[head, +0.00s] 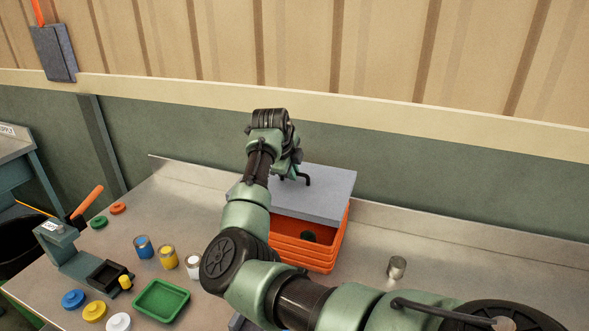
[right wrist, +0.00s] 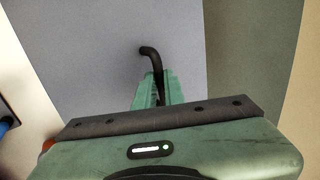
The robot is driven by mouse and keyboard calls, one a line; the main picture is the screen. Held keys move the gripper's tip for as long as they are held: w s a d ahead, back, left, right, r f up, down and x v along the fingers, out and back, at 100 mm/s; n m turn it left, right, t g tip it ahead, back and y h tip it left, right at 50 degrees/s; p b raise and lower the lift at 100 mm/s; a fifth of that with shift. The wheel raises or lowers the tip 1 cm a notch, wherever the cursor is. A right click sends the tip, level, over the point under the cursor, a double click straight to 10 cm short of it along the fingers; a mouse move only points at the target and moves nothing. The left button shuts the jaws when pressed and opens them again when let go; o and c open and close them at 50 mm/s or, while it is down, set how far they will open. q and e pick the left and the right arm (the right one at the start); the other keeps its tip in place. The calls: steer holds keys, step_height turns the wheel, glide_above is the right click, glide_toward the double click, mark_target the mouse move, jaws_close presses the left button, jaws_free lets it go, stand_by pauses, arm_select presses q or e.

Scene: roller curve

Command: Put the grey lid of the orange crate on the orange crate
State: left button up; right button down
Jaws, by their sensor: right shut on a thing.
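The grey lid (head: 325,193) is a flat slab with a dark bent handle on top. My right gripper (head: 294,176) is shut on the lid's handle. In the right wrist view the fingers (right wrist: 158,88) close on the dark handle (right wrist: 150,52) above the grey lid (right wrist: 95,60). Whether the lid touches the crate's rim is not clear. My left gripper is not in view.
A green tray (head: 161,301), several small jars and coloured lids, and a press-like stand (head: 75,250) are on the left of the metal bench (head: 385,225). A small metal cylinder (head: 396,267) stands right of the crate. A low ledge runs along the back.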

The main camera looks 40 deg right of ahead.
mark_target(292, 184)
steer(key=shift+f+b, duration=0.6)
steer(key=shift+f, duration=0.25)
step_height(292, 184, down, 4)
steer(key=b, duration=0.3)
steer(key=shift+d+r, duration=0.1)
steer(key=shift+r, duration=0.15)
steer(key=shift+f, duration=0.25)
step_height(292, 184, down, 2)
steer(key=shift+f, duration=0.2)
steer(key=shift+w+p, duration=0.15)
steer(key=shift+p, duration=0.2)
steer(key=shift+f+b, duration=0.35)
steer(key=shift+f, duration=0.6)
stand_by(1.6)
